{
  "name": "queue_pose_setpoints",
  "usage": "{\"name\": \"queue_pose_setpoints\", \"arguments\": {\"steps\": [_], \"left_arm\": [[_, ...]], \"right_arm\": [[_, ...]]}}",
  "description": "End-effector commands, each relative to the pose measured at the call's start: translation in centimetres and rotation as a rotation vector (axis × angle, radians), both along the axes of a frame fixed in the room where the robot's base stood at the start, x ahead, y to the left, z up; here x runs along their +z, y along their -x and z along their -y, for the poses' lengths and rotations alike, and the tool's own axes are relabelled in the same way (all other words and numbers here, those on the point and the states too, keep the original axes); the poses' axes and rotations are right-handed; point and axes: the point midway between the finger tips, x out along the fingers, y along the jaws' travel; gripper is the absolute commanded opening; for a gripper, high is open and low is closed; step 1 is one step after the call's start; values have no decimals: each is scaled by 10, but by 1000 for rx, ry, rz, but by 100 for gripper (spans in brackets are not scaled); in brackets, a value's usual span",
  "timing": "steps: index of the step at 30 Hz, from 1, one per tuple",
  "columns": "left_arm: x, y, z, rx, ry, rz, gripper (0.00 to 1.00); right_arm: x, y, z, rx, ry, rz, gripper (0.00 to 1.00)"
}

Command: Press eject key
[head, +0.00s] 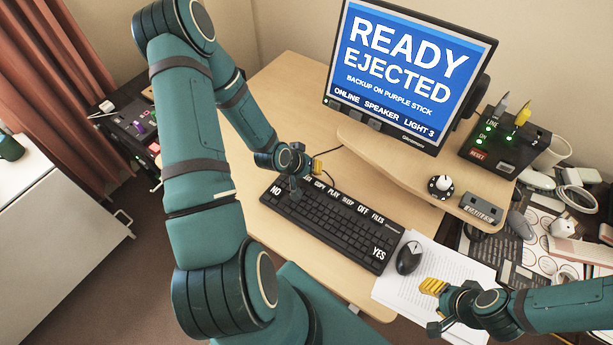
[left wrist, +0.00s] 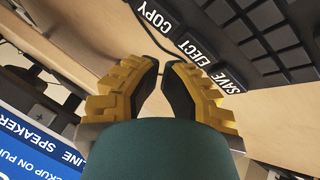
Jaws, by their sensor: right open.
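The black keyboard (head: 325,222) lies on the desk with white-labelled keys along its far edge. In the left wrist view, the EJECT key (left wrist: 198,52) sits between the COPY (left wrist: 157,17) and SAVE (left wrist: 229,78) keys. In the head view my left gripper hides it. My left gripper (head: 307,166) is over the keyboard's far left corner. In its wrist view, the yellow-padded fingers (left wrist: 162,75) have a narrow gap between their tips, just beside the EJECT key. I cannot tell whether they touch it. The monitor (head: 405,68) reads "READY EJECTED". My right gripper (head: 434,302) is open above papers.
A mouse (head: 409,257) lies right of the keyboard, near printed sheets (head: 405,290). A raised shelf carries a round knob (head: 440,186) and a small grey box (head: 481,208). A black box with green lights (head: 503,143) stands at the right. Cables and chargers clutter the far right.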

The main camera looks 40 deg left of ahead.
Motion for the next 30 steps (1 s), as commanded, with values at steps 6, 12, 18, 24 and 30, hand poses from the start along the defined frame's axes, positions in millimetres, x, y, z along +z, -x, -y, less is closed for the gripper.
{"name": "queue_pose_setpoints", "arguments": {"steps": [6,12,18,24,30], "left_arm": [[6,0,0,0,0,0,0],[25,0,0,0,0,0,0],[43,0,0,0,0,1,0],[51,0,0,0,1,1,0],[50,0,0,0,0,0,0]], "right_arm": [[5,0,0,0,0,0,47],[19,0,0,0,0,0,47],[32,0,0,0,0,0,47],[38,0,0,0,0,0,47],[36,0,0,0,0,0,47]]}}
